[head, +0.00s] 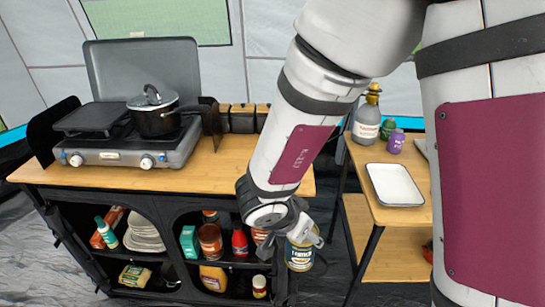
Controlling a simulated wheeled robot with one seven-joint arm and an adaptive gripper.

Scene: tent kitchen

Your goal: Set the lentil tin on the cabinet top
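A tin with a dark label and a pale band (300,257) hangs at the end of my arm, in front of the gap between the cabinet and the side table. I take it for the lentil tin, but its print is too small to read surely. My gripper (305,238) is shut on the tin's upper part; the wrist hides part of the grip. The tin is lower in the picture than the wooden cabinet top (225,172). The right front part of that top is bare, and my arm covers part of its right end.
A camp stove (110,150) with a lidded pot (155,120) fills the top's left half. Small canisters (242,118) stand at its back. Shelves below hold cans, bottles and plates (143,232). The side table (385,208) bears a white tray (395,184) and bottles (367,122).

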